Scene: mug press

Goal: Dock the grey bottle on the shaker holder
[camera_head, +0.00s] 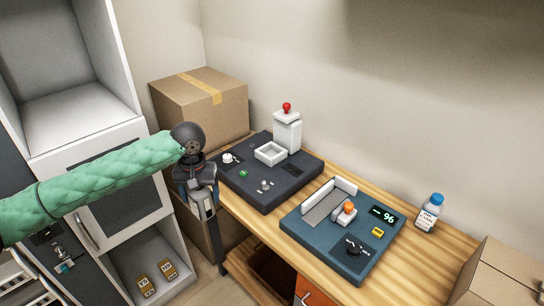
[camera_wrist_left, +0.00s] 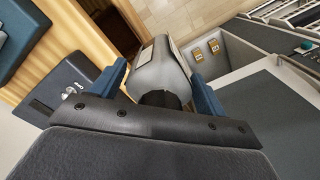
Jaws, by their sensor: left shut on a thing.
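My left gripper (camera_head: 200,193) is shut on the grey bottle (camera_head: 203,210), which hangs below the hand with a pale label showing. In the left wrist view the bottle (camera_wrist_left: 163,68) lies between the two blue fingers (camera_wrist_left: 158,84), with a dark part at the hand end. The bottle is in front of the left table edge, beside the dark unit. The shaker holder appears to be the grey and white angled bracket (camera_head: 322,207) on the blue unit (camera_head: 340,253) to the right; it is empty. My right gripper is not in view.
A dark unit (camera_head: 262,195) with a white tray and red-topped post stands between the bottle and the blue unit. The blue unit carries an orange-topped knob, display and black dial. A blue-capped bottle (camera_head: 430,215) and cardboard boxes (camera_head: 200,108) stand on the wooden table (camera_head: 425,265).

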